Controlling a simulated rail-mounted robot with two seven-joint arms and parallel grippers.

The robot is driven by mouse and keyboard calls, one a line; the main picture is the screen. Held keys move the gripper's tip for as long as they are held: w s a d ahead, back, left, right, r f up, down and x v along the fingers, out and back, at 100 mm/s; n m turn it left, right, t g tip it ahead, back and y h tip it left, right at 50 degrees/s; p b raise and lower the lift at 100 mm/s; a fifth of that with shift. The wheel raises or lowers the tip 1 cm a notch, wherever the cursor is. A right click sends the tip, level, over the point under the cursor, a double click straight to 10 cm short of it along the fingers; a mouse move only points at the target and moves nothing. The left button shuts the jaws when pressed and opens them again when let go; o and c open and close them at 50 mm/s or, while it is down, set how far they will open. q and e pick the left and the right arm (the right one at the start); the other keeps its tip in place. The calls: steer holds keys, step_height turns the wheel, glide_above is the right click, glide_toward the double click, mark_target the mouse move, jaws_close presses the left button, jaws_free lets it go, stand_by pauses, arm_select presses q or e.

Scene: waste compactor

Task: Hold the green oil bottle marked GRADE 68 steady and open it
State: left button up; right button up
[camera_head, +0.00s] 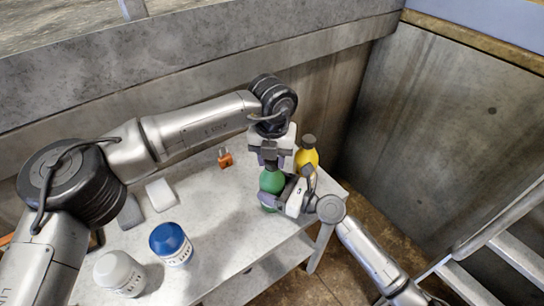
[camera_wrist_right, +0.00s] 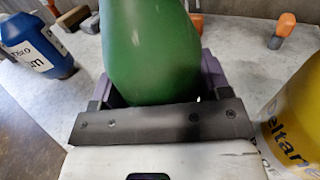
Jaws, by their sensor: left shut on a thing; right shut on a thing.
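The green oil bottle (camera_head: 271,182) stands upright near the right end of the grey table, and its green body (camera_wrist_right: 150,45) fills the middle of the right wrist view. No GRADE 68 marking can be read. My left gripper (camera_head: 271,163) points down from above and is shut on the bottle's top, hiding the cap. My right gripper (camera_head: 283,198) comes in from the right, lower down, and is shut on the bottle's body. Its purple-grey fingers (camera_wrist_right: 155,88) sit on both sides of the body in the right wrist view. Whether the cap has turned is hidden.
A yellow bottle (camera_head: 307,156) stands close behind and right of the grippers. A small orange item (camera_head: 225,158) lies left of them. A blue bottle (camera_head: 170,243) and a white bottle (camera_head: 119,273) stand at the table's front left. The middle of the table (camera_head: 220,205) is clear.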

arm_select(q)
steer(key=n, duration=1.3)
steer(key=shift+r, duration=0.35)
steer(key=shift+r, duration=0.8)
steer(key=shift+r, duration=2)
arm_select(e)
steer(key=o, duration=1.8)
